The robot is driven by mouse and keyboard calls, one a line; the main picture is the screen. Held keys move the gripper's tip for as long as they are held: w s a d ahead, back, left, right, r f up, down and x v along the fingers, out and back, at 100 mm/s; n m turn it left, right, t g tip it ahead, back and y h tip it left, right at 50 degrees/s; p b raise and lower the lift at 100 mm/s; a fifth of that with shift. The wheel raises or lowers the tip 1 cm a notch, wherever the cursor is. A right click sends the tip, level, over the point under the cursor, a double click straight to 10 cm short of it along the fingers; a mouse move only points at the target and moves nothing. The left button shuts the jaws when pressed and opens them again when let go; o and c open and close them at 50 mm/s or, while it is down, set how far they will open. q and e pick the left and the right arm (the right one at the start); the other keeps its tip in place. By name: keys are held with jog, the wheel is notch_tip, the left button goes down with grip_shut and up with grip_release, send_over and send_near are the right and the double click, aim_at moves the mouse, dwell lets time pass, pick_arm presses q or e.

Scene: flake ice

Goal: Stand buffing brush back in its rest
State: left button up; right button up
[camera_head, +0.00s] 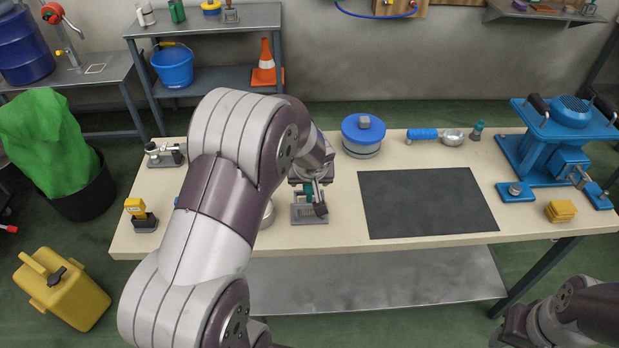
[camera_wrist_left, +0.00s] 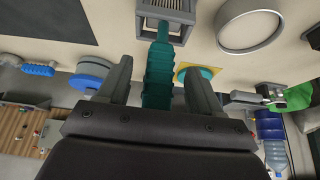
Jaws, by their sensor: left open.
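The buffing brush shows as a ribbed teal handle (camera_wrist_left: 158,78) in the left wrist view, with its narrow neck meeting the grey rest (camera_wrist_left: 166,8). In the head view the rest (camera_head: 309,220) sits on the bench left of the dark mat, and a bit of the teal handle (camera_head: 308,188) shows above it. The brush head is hidden, so I cannot tell how deep it sits. My left gripper (camera_head: 314,193) is over the rest. Its open fingers (camera_wrist_left: 158,75) stand on either side of the handle, with a gap visible. My right gripper is out of view.
A dark mat (camera_head: 428,203) lies flat and bare to the right. A blue-lidded round tin (camera_head: 363,134) stands behind. A round metal ring (camera_wrist_left: 248,28) lies close beside the rest.

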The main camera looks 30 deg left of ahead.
pick_arm(q)
jog(key=p+v, duration=0.3)
jog(key=v, duration=0.5)
dwell(1.4)
jog(key=v, duration=1.2)
jog(key=shift+r, duration=0.3)
jog(key=shift+s+d, duration=0.1)
jog(key=shift+d, duration=0.05)
